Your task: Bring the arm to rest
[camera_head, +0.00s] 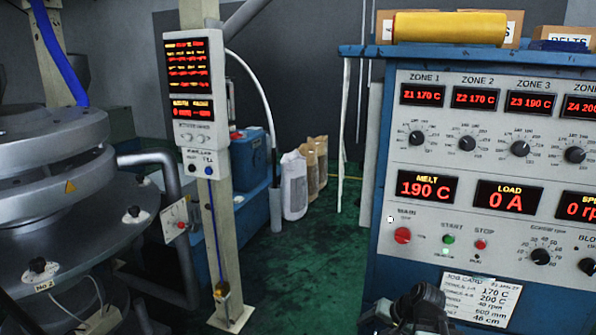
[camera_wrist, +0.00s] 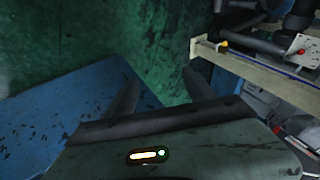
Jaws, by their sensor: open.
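My gripper (camera_head: 412,308) shows as a dark shape at the bottom of the head view, in front of the lower part of the control cabinet (camera_head: 384,140). In the wrist view my gripper (camera_wrist: 160,88) has its two dark fingers spread apart with nothing between them. Beyond the fingers are the green floor (camera_wrist: 160,50) and a blue surface (camera_wrist: 60,115) at the left. The fingers do not visibly touch anything. Most of my arm is out of view.
The cabinet carries dials, red displays and a job card (camera_head: 480,298). A post with a display unit (camera_head: 188,75) stands left of centre. Round grey machinery (camera_head: 50,180) fills the left. White and brown sacks (camera_head: 293,185) stand behind. Green floor between post and cabinet is clear.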

